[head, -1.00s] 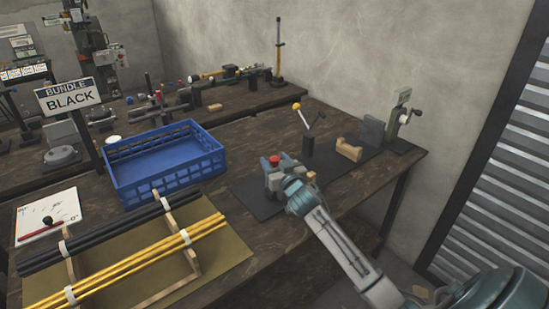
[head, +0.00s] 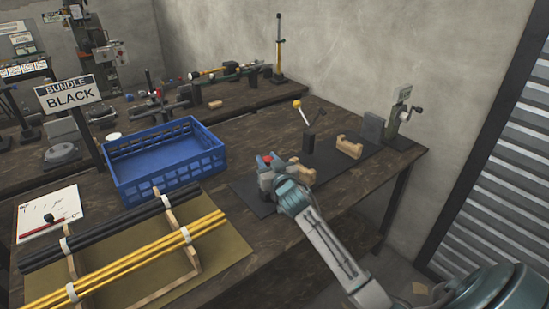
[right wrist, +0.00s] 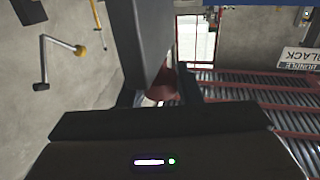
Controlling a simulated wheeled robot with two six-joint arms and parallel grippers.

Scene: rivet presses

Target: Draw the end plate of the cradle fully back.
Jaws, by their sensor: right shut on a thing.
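The cradle stands on a dark base plate (head: 246,194) on the bench. It has a tan notched block (head: 349,147) and a dark upright block (head: 373,127) toward its right end. A red knob (head: 267,159) shows at the left end, where my right gripper (head: 270,180) hides most of the end plate. In the right wrist view my right gripper (right wrist: 160,95) is shut on the red knob (right wrist: 163,86), with a grey plate-like part (right wrist: 142,35) just beyond it. My left gripper is not in view.
A lever with a yellow ball (head: 297,104) rises behind the cradle. A crank unit (head: 401,115) stands at the right end. A blue crate (head: 170,184) and a rack with black rods (head: 100,232) and yellow rods (head: 130,262) lie to the left.

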